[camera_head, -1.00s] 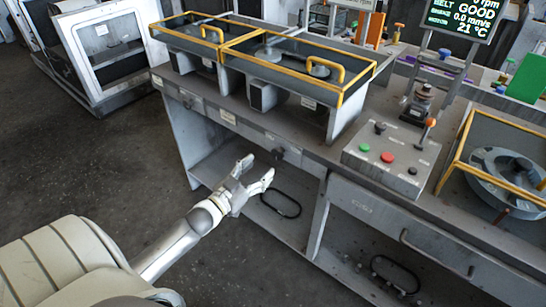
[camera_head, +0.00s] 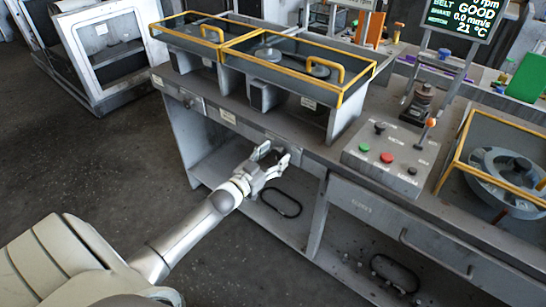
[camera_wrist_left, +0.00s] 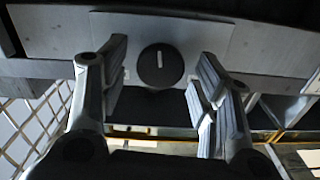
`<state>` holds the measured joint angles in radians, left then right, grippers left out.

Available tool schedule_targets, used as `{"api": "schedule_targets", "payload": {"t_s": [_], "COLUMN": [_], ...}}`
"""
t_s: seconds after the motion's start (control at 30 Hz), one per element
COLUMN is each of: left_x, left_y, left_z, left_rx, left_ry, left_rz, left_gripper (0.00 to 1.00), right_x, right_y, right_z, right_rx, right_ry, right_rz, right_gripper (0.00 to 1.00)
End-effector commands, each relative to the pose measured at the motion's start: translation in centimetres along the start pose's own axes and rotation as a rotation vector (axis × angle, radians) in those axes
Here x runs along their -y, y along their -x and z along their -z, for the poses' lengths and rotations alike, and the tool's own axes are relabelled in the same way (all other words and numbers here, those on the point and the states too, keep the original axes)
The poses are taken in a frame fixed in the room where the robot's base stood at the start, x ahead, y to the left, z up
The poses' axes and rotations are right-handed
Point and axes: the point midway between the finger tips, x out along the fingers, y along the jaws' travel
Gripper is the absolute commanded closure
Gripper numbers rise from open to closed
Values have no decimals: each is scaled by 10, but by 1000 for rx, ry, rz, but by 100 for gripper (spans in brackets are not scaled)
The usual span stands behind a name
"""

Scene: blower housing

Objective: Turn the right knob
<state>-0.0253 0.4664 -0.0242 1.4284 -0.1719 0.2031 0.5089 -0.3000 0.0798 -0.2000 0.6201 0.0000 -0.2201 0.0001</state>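The right knob is a round dark dial with a pale line, on a light plate on the bench's front face. In the left wrist view the knob (camera_wrist_left: 161,66) shows between the spread fingers, its pale line upright. My left gripper (camera_wrist_left: 161,85) is open, a finger on each side of the knob, with a gap to each. In the head view my left gripper (camera_head: 274,155) is at the bench front and mostly hides this knob. Another small knob (camera_head: 187,103) sits farther left on the front face. My right gripper is not in view.
The grey bench (camera_head: 325,150) carries yellow-framed housings (camera_head: 290,62) and a control box (camera_head: 390,160) with coloured buttons. Open shelves lie below, with a black cable loop (camera_head: 281,203). The floor (camera_head: 110,160) to the left is clear.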

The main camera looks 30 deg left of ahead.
Motion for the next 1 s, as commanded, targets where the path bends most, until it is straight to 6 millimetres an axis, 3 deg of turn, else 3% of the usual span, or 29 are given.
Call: {"api": "schedule_targets", "payload": {"t_s": [0.03, 0.3, 0.77, 0.8, 0.97, 1.0], "left_x": [0, 0, 0, 0, 0, 0], "left_y": [0, 0, 0, 0, 0, 0], "left_z": [0, 0, 0, 0, 0, 0], "left_rx": [0, 0, 0, 0, 0, 0], "left_ry": [0, 0, -53, -53, -53, -53], "left_rz": [0, 0, 0, 0, 0, 0], "left_gripper": [52, 86, 86, 61, 41, 41], "right_x": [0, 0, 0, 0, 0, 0], "right_y": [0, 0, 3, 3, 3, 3], "right_z": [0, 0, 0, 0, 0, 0], "right_rx": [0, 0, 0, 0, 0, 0], "right_ry": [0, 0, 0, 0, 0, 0], "right_rz": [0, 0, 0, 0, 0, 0], "right_gripper": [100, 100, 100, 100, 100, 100]}}
